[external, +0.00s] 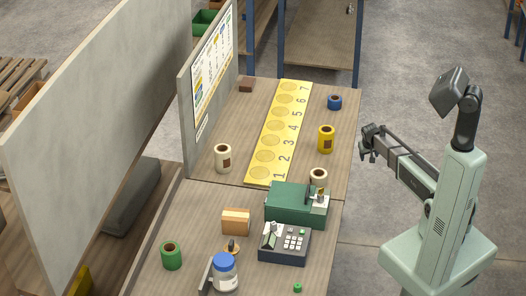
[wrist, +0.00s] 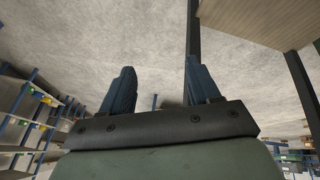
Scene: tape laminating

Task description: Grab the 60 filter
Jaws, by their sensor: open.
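Several rolls stand on the table, and I cannot read a 60 on any of them. A yellow roll (external: 326,139) with a dark label stands right of the numbered yellow strip (external: 281,128). A blue roll (external: 335,102) is behind it. A cream roll (external: 223,158) with a dark label stands left of the strip. Another cream roll (external: 318,177) is partly hidden behind the green machine (external: 290,203). A green roll (external: 171,255) stands at the front left. My gripper (external: 370,146) is off the table's right side, apart from every roll. In the wrist view my gripper (wrist: 160,72) is open and empty.
A keypad device (external: 285,243), a brown box (external: 236,221) and a blue-lidded jar (external: 224,272) crowd the front half. A grey panel (external: 210,85) borders the left.

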